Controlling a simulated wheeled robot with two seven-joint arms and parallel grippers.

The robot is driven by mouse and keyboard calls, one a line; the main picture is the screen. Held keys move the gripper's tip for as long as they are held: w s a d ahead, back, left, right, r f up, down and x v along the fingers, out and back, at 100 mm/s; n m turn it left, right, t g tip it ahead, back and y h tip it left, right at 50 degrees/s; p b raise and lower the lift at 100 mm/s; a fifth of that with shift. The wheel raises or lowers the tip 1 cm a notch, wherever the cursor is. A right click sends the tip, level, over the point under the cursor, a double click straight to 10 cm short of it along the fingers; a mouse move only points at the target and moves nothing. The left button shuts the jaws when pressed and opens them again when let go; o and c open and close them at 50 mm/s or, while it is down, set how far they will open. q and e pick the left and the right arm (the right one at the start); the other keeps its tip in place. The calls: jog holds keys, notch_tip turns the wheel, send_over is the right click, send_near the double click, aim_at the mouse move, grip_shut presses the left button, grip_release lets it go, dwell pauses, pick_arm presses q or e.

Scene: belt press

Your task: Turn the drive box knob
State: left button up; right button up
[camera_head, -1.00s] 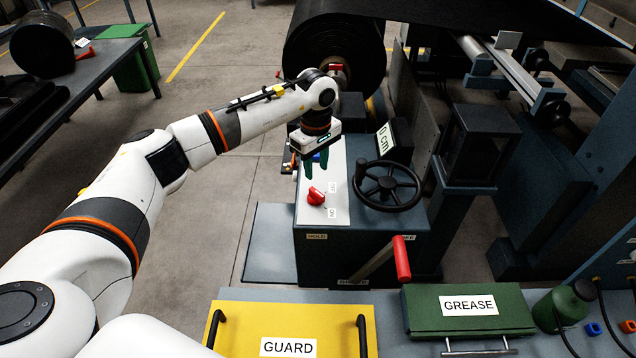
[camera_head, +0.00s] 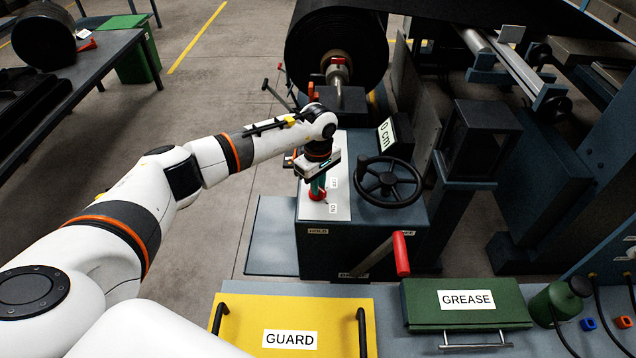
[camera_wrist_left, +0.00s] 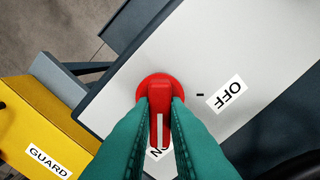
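The red drive box knob (camera_head: 318,196) sits on the pale top plate of the drive box (camera_head: 340,250). In the left wrist view the knob (camera_wrist_left: 160,90) has a raised bar with a white line, which points toward a label partly hidden by the fingers, with an N showing. An OFF label (camera_wrist_left: 226,94) lies to its right. My left gripper (camera_head: 318,188) is down at the knob. Its green fingers (camera_wrist_left: 160,110) lie along both sides of the bar and appear closed on it. My right gripper is not in view.
A red-handled lever (camera_head: 401,254) is at the box's front. A yellow GUARD panel (camera_head: 290,310) and green GREASE box (camera_head: 466,302) lie nearer.

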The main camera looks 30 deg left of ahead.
pick_arm(q)
grip_shut()
jog(key=n+b, duration=0.2)
jog(key=n, duration=0.1)
jog(key=shift+w+n+b, duration=0.1)
jog(key=shift+n+b, duration=0.25)
jog(key=shift+n, duration=0.05)
jog(key=n+b, duration=0.2)
jog(key=n, duration=0.3)
jog(key=shift+w+a, duration=0.1)
jog(key=shift+w, duration=0.05)
jog(key=n+b, duration=0.1)
jog(key=n, duration=0.4)
jog(key=shift+w+a+r+n+b, duration=0.1)
jog(key=shift+n+b, duration=0.15)
jog(key=shift+n, duration=0.8)
jog(key=shift+w+r+n+b, duration=0.1)
jog(key=shift+n+b, duration=0.1)
jog(key=shift+n, duration=0.85)
jog(key=o, duration=0.6)
grip_release()
jog(key=shift+s+f, duration=0.1)
